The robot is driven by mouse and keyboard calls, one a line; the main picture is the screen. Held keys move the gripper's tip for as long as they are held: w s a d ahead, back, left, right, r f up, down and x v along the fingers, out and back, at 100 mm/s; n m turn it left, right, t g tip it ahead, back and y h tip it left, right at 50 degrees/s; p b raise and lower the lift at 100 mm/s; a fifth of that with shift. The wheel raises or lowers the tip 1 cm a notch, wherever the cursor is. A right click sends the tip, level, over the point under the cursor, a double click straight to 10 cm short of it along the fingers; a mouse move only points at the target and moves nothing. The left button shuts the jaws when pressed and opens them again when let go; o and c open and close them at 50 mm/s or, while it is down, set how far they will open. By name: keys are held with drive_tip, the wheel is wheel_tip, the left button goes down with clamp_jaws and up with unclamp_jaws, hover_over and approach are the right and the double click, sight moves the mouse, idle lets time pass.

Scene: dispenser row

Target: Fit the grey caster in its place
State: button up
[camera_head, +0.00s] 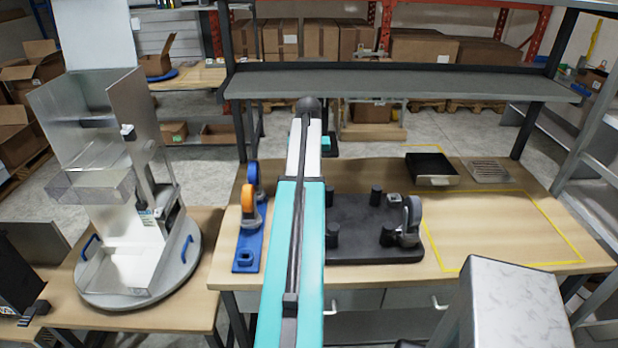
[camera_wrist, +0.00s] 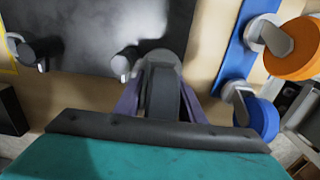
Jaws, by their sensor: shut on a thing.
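My gripper (camera_wrist: 163,98) is shut on a caster (camera_wrist: 163,72) with a grey body and a dark wheel, between its two fingers. In the wrist view it is over the edge of a dark plate (camera_wrist: 90,25), close to a short black post (camera_wrist: 127,60); I cannot tell whether it touches either. In the head view my arm hides the gripper and held caster. The dark plate (camera_head: 370,248) lies on the bench with several short black posts. Another grey caster (camera_head: 411,218) stands upright at the plate's front right corner.
A blue rack (camera_head: 247,258) left of the plate holds an orange caster (camera_head: 248,203) and a blue caster (camera_head: 254,178); its front place is empty. A black tray (camera_head: 431,168) lies at the back right. The yellow-outlined area (camera_head: 500,230) is clear. A shelf (camera_head: 400,84) spans above.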

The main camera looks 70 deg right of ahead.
drive_tip(key=shift+f+b, duration=0.5)
drive_tip(key=shift+f, duration=1)
idle(0.3)
drive_tip(key=o, duration=1.4)
drive_tip(key=shift+r, duration=0.15)
drive_tip(key=shift+a+r+p, duration=0.1)
drive_tip(key=shift+r+p, duration=3.45)
drive_tip(key=shift+r, duration=3.2)
